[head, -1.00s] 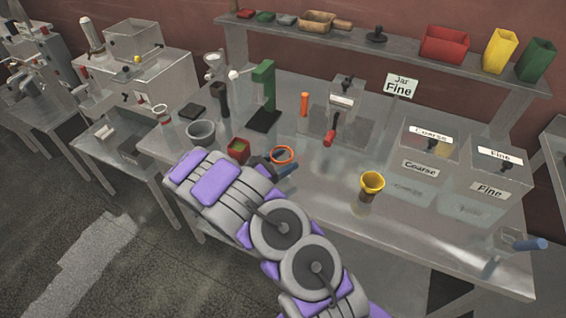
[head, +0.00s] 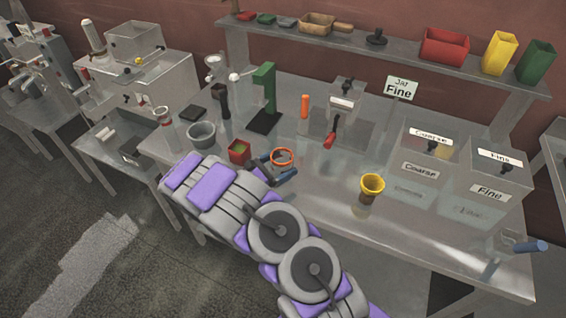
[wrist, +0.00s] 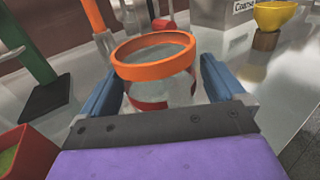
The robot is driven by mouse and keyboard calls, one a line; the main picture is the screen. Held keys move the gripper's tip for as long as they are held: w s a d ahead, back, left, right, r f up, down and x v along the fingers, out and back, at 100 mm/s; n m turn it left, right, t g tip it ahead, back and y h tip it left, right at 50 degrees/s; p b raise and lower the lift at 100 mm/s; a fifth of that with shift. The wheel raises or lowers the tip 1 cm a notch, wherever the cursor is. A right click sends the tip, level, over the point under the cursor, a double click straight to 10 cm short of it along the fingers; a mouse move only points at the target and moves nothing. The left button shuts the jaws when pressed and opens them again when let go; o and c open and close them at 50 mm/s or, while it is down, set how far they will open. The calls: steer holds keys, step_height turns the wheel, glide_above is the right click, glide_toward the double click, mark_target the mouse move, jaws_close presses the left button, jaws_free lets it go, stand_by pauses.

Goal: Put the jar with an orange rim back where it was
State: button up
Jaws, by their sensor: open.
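The jar with an orange rim (head: 282,157) stands upright on the steel table, left of the middle, in the head view. In the wrist view the clear jar (wrist: 155,57) sits between the two blue fingers, with a second red-orange band low on its body. My gripper (wrist: 160,75) is open, with one finger on each side of the jar. A gap shows at the right finger; contact at the left one is hard to tell. In the head view my gripper (head: 275,167) is partly hidden by my arm.
A red box with green content (head: 239,152) and a grey bowl (head: 202,136) stand left of the jar. A green stand (head: 264,95) is behind.

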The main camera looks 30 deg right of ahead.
steer(key=a, duration=0.3)
steer(key=s+a+p, duration=0.1)
steer(key=a, duration=0.6)
steer(key=shift+s+p, duration=0.2)
steer(key=shift+p, duration=0.1)
steer(key=shift+a+r, duration=0.1)
steer(key=shift+a, duration=0.05)
steer(key=s+d+r+m+g+y, duration=0.35)
steer(key=s+r+m, duration=0.25)
steer(key=s+r, duration=0.25)
steer(key=s+d+r+m+g+y, duration=0.3)
steer(key=s+d+r+m+g, duration=0.3)
steer(key=s, duration=0.4)
steer(key=s+a+r+m+t+y, duration=0.2)
steer(key=s+a+m+y, duration=0.1)
steer(key=s+a+y, duration=0.2)
steer(key=s+a+r+m+t+y, duration=0.2)
steer(key=s+a+y, duration=0.4)
steer(key=s, duration=0.8)
steer(key=a+m+t, duration=0.1)
steer(key=a+m, duration=0.1)
steer(key=a, duration=0.1)
steer(key=shift+s+a+r+m, duration=0.2)
steer(key=shift+s+m, duration=0.1)
